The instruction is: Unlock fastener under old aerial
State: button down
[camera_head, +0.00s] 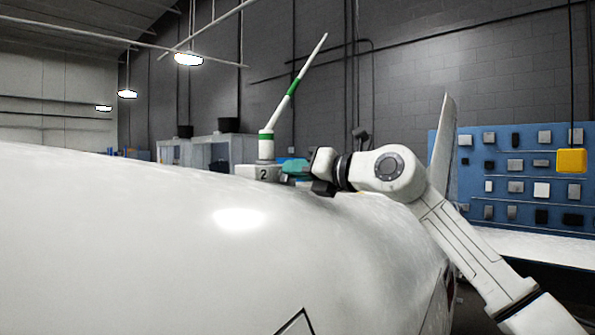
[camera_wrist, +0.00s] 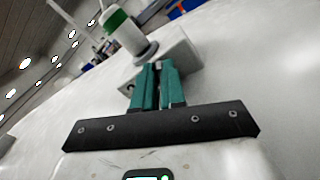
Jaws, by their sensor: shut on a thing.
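The old aerial (camera_head: 278,108) is a white, tilted rod with green bands. It stands on a pale grey base block (camera_head: 250,172) marked "2" on top of the white curved body. In the wrist view the aerial (camera_wrist: 121,30) rises from the block (camera_wrist: 184,56) at the upper middle. My gripper (camera_head: 286,169) reaches in from the right, with its teal fingers at the block's near side. In the wrist view my gripper (camera_wrist: 158,68) has its fingers close together, shut on the fastener at the block. The fingers hide most or all of the fastener.
The white curved surface (camera_head: 130,240) fills the front and left. A white fin (camera_head: 444,140) stands up at the right. Behind it are a blue tool board (camera_head: 500,140) and a yellow box (camera_head: 571,161). The space above the aerial is clear.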

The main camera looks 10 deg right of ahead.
jog(key=shift+s+a+n+b, duration=0.15)
jog(key=shift+n+b, duration=0.7)
jog(key=shift+n, duration=1.85)
jog(key=shift+r, duration=0.1)
jog(key=c, duration=1.2)
grip_release()
jog(key=shift+s+d+b, duration=0.25)
jog(key=shift+s+b, duration=0.1)
jog(key=b+v, duration=0.4)
jog(key=v, duration=0.5)
jog(key=shift+s+d, duration=0.2)
jog(key=shift+s, duration=0.15)
